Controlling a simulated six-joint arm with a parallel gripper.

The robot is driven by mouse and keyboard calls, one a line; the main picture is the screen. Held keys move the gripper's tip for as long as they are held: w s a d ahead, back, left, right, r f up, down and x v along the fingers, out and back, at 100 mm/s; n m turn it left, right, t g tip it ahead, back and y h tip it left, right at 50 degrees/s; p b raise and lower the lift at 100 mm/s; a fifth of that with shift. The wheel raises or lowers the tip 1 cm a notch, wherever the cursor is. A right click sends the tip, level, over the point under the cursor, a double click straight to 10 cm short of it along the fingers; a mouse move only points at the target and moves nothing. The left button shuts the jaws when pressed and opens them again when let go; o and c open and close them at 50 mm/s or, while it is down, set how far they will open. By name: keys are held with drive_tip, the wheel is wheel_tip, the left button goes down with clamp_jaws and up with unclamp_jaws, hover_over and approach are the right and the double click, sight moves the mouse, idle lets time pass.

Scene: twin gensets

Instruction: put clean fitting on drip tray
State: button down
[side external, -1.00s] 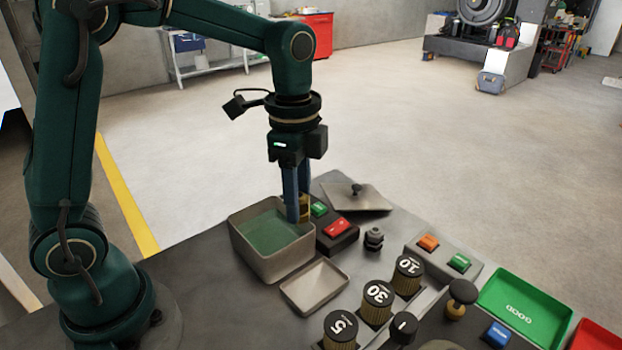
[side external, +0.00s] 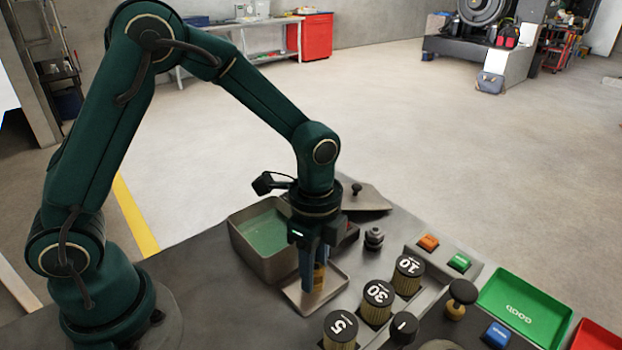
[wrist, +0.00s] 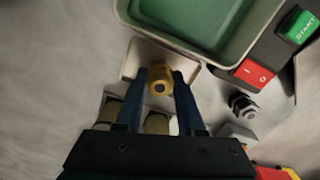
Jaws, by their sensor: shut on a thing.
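My gripper (side external: 314,284) is shut on a brass fitting (side external: 319,276). The fitting also shows between the two blue fingers in the wrist view (wrist: 160,81). It is over the shallow beige drip tray (side external: 338,283), low and near its middle. I cannot tell whether the fitting touches the tray's floor. The tray's far part (wrist: 134,62) shows behind the fitting in the wrist view. My gripper hides part of the tray in the side view.
A bin of green liquid (side external: 246,233) stands directly behind the tray.

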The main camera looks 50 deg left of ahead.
drive_tip(key=shift+f, duration=0.25)
drive_tip(key=shift+f, duration=0.15)
drive_tip(key=c, duration=0.5)
unclamp_jaws()
wheel_tip(320, 180, up, 12)
drive_tip(key=shift+s+a+r+n+t, duration=0.45)
drive_tip(key=shift+s+a+n+t, duration=0.5)
drive_tip(key=shift+s+n, duration=1.15)
drive_tip(key=shift+s+a+r+n+t, duration=0.4)
drive_tip(key=shift+s+a+n+t, duration=0.8)
drive_tip(key=shift+n, duration=1.5)
drive_tip(key=shift+s+a+r+n+t, duration=0.45)
drive_tip(key=shift+s+a+n+t, duration=0.25)
drive_tip(key=shift+s+n, duration=1.55)
